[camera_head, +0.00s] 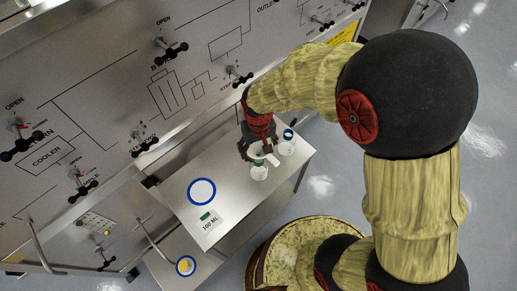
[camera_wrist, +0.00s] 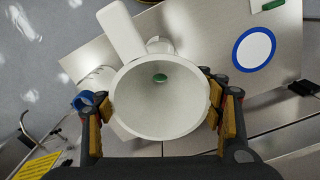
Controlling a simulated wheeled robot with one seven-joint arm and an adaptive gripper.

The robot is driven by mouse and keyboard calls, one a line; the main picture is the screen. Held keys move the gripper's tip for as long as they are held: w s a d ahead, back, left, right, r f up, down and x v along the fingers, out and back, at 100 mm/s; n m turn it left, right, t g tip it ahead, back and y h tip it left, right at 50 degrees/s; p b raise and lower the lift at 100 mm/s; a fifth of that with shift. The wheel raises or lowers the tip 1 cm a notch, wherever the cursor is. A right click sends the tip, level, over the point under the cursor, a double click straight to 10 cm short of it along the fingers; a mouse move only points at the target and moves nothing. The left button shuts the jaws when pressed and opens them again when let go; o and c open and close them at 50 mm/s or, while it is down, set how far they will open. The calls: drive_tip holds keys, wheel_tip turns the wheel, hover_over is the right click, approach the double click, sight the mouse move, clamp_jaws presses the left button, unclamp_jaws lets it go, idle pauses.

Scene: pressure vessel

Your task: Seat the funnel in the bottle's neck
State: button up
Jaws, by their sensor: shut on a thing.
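The white funnel (camera_wrist: 160,95) fills the middle of the wrist view, its wide mouth facing the camera and its flat tab pointing up and left. My gripper (camera_wrist: 160,92) is shut on the funnel, one finger on each side of its rim. In the head view my gripper (camera_head: 257,149) holds the funnel (camera_head: 271,158) just above a small white bottle with green on it (camera_head: 259,173). A green spot shows through the funnel's opening. Part of the bottle (camera_wrist: 158,45) shows beyond the rim. The spout and neck are hidden, so I cannot tell whether they touch.
A second bottle with a blue cap (camera_head: 288,137) stands close by to the right on the steel table (camera_head: 232,205). A blue-ringed white circle (camera_head: 202,191) and a "100 ML" label lie on the left part. The panel (camera_head: 90,90) with valve handles rises behind.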

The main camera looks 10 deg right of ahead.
sight(259, 146)
drive_tip(key=shift+f, duration=0.65)
drive_tip(key=shift+f+b, duration=1)
drive_tip(key=shift+f, duration=0.75)
idle(1.6)
drive_tip(key=o, duration=1.3)
drive_tip(key=shift+o, duration=0.2)
drive_tip(key=shift+r, duration=0.1)
wheel_tip(259, 146, up, 12)
drive_tip(key=shift+f, duration=0.15)
